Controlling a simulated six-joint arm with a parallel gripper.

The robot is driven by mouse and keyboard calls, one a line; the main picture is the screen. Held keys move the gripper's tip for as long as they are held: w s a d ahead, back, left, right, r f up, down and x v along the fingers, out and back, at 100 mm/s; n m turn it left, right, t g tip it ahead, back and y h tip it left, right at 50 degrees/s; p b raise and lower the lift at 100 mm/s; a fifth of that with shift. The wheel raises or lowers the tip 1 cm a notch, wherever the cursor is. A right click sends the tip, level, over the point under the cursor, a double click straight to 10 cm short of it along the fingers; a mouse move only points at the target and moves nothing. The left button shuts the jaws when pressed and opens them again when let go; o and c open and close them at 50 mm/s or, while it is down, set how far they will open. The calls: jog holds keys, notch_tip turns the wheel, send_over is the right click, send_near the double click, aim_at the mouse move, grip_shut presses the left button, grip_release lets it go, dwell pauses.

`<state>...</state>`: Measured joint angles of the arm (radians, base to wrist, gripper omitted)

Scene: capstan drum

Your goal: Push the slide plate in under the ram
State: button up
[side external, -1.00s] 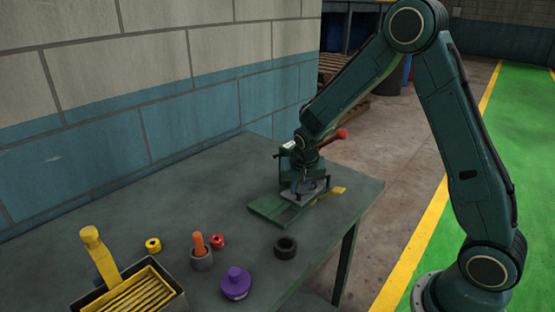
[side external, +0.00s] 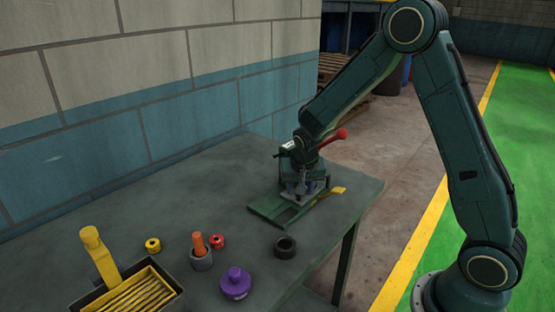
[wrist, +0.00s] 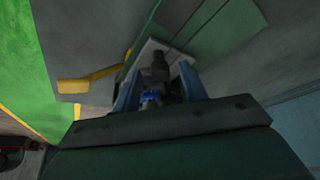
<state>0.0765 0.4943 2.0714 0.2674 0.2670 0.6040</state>
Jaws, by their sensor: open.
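The slide plate (wrist: 148,48) is a light grey plate on the green base (side external: 266,208) of the press; part of it shows in the wrist view behind my fingers. A yellow tab (side external: 337,191) sticks out at the right of the base, and also shows in the wrist view (wrist: 90,80). My gripper (wrist: 157,88) is open, its two blue-grey fingers on either side of a dark post (wrist: 157,68) with a blue part. I cannot tell whether they touch it. The ram is mostly hidden behind my gripper and wrist in the side view.
A red-ended lever (side external: 340,134) sticks out behind my wrist. A black ring (side external: 285,247), purple knob (side external: 236,283), red ring (side external: 217,241), yellow ring (side external: 153,245), grey cup (side external: 201,260) with an orange peg and a dark bin (side external: 165,303) stand front left. The table's right edge is close.

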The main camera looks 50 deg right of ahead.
jog(key=a, duration=0.4)
jog(key=shift+w+a, duration=0.1)
jog(key=v, duration=1.4)
jog(key=shift+w+d+g+y, duration=1.4)
jog(key=shift+w+d+y, duration=0.1)
jog(key=shift+w+d, duration=0.55)
notch_tip(320, 180, down, 13)
jog(key=shift+s+f, duration=0.1)
jog(key=a, duration=0.4)
jog(key=shift+a, duration=0.35)
notch_tip(320, 180, up, 14)
jog(key=s+r+n+t, duration=0.2)
jog(key=s+r, duration=0.5)
jog(key=s, duration=0.4)
jog(key=shift+a+r+n, duration=0.25)
jog(key=shift+a+n, duration=0.2)
jog(key=shift+n, duration=0.45)
jog(key=shift+s, duration=0.1)
